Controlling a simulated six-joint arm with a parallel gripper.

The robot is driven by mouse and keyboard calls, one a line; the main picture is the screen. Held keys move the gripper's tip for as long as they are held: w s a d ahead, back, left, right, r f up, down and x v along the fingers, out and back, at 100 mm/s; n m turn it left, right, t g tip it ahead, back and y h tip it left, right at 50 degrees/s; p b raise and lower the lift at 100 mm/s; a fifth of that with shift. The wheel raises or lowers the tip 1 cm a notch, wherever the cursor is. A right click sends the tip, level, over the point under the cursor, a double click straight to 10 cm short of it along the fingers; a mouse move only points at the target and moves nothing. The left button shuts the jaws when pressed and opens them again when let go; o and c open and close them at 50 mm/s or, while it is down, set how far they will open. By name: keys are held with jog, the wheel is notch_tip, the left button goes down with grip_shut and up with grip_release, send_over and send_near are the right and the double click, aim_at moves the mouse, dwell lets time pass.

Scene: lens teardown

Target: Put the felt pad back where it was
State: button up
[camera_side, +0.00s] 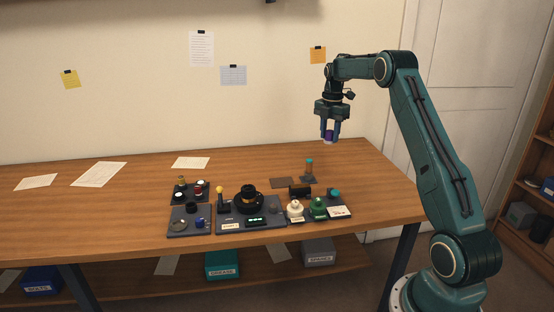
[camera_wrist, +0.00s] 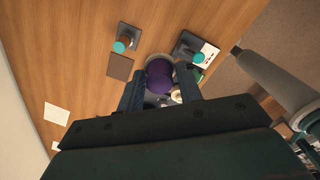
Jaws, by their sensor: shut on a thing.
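My gripper (camera_side: 329,134) is raised well above the back right of the bench. It is shut on a purple rounded piece (camera_side: 329,136), which also shows between the fingers in the wrist view (camera_wrist: 159,76). A pale rim shows at its lower end. A thin dark brown square (camera_side: 282,183) lies flat and bare on the bench behind the trays; it also shows in the wrist view (camera_wrist: 120,67). It looks like a pad, but I cannot tell if it is felt. No other clear felt pad shows.
A teal-topped stand (camera_side: 309,172) rises beside the brown square. In front, a dark tray (camera_side: 230,229) holds a black lens body (camera_side: 248,199). Small parts, a white jar (camera_side: 295,210) and a green one (camera_side: 318,209) crowd nearby. The bench's left side is mostly clear, with papers (camera_side: 98,174).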

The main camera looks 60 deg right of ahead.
send_over(324, 189)
notch_tip(324, 189, down, 15)
jog(key=shift+s+r, duration=0.1)
dwell(0.4)
jog(key=shift+f, duration=2.1)
jog(key=shift+f, duration=0.1)
jog(key=o, duration=1)
jog(key=shift+c, duration=0.2)
notch_tip(324, 189, up, 12)
